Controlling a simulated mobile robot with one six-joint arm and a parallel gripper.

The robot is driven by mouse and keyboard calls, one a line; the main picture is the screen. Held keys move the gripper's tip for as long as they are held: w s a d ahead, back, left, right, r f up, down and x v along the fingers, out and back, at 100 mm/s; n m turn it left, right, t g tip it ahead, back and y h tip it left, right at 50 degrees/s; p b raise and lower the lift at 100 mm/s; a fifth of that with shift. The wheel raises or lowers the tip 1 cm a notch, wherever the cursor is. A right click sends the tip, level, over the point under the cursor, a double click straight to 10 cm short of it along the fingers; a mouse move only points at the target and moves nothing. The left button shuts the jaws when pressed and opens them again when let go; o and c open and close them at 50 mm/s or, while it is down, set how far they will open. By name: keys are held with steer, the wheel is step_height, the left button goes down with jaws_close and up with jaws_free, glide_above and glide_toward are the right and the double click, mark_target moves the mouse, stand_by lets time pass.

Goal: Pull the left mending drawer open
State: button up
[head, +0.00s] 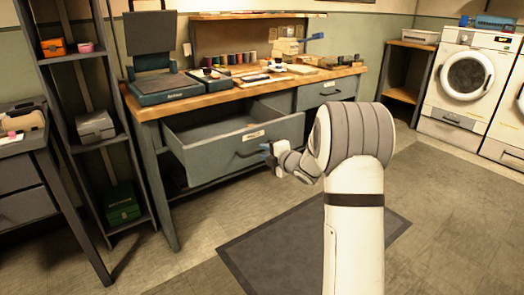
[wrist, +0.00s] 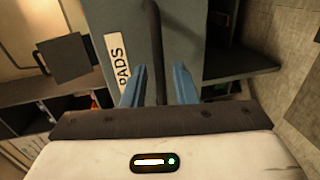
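The left mending drawer (head: 225,155) is grey-green and stands pulled well out from under the wooden-topped bench; its inside looks empty. Its dark bar handle (head: 250,151) and a small label are on the front. In the wrist view the drawer front (wrist: 190,35) shows a label (wrist: 119,62) reading "PADS", beside the dark handle (wrist: 154,40). My gripper (head: 268,149) is at the right end of the handle. In the wrist view my gripper (wrist: 159,85) has its blue fingers apart, one on each side of the handle, with a visible gap to it.
A second drawer (head: 325,92) to the right is closed. The bench top (head: 225,95) holds a dark press, thread spools and tools. A dark shelf rack (head: 105,147) stands close on the left. A dark mat (head: 300,245) lies on the open floor; washing machines (head: 465,80) stand at right.

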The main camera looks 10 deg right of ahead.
steer(key=p+v, duration=0.1)
steer(key=v, duration=0.4)
steer(key=shift+s+d, duration=0.1)
steer(key=shift+d, duration=0.05)
steer(key=s+r+m+g+h+p, duration=0.2)
steer(key=s+r+m+h+p, duration=0.3)
steer(key=r+p, duration=0.4)
steer(key=s+r+m+g+h+p, duration=0.2)
steer(key=s+r+m+p, duration=0.55)
steer(key=r, duration=0.45)
steer(key=s+a+r+m+g+p, duration=0.2)
steer(key=s+p, duration=0.3)
steer(key=s, duration=0.4)
steer(key=s+a+r+m+g+p, duration=0.3)
steer(key=s+r+m+p, duration=0.1)
steer(key=s, duration=0.4)
steer(key=s+a+r+m+g+y+p, duration=0.1)
steer(key=s+a+r+m+g+p, duration=0.1)
steer(key=s, duration=0.7)
step_height(320, 180, up, 3)
steer(key=a+m+p, duration=0.1)
steer(key=m+p, duration=0.1)
steer(key=p, duration=0.2)
steer(key=shift+s+a+g, duration=0.15)
steer(key=shift+s+g, duration=0.25)
